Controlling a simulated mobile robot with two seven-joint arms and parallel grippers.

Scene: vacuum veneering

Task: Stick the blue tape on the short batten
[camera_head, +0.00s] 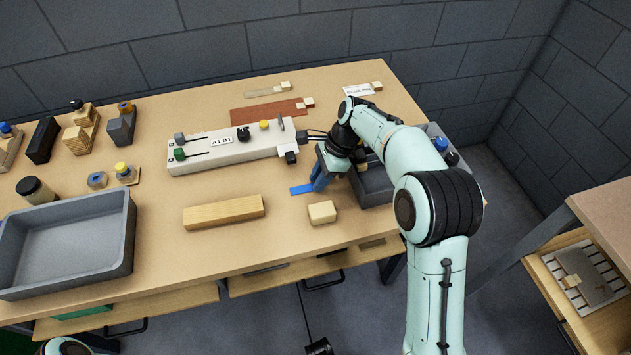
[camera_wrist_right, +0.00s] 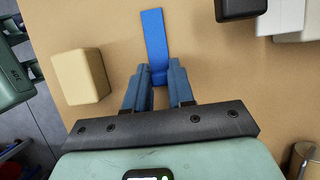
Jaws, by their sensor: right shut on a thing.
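The blue tape (camera_head: 301,189) is a short flat strip right of the table's middle. My right gripper (camera_head: 318,182) is shut on its near end. In the right wrist view the blue tape (camera_wrist_right: 154,36) runs out ahead from between the fingers of the right gripper (camera_wrist_right: 160,82); I cannot tell whether it touches the table. The short batten, a pale wood block (camera_head: 322,211), lies just in front of the gripper, apart from the tape; it also shows in the right wrist view (camera_wrist_right: 78,77), left of the fingers. My left gripper is out of view.
A longer wood batten (camera_head: 224,211) lies to the left. Behind is a light grey control unit (camera_head: 222,150) with knobs. A grey tray (camera_head: 128,240) stands at far left, and a grey bin (camera_head: 372,188) sits beside my right arm. Bare tabletop lies between the battens.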

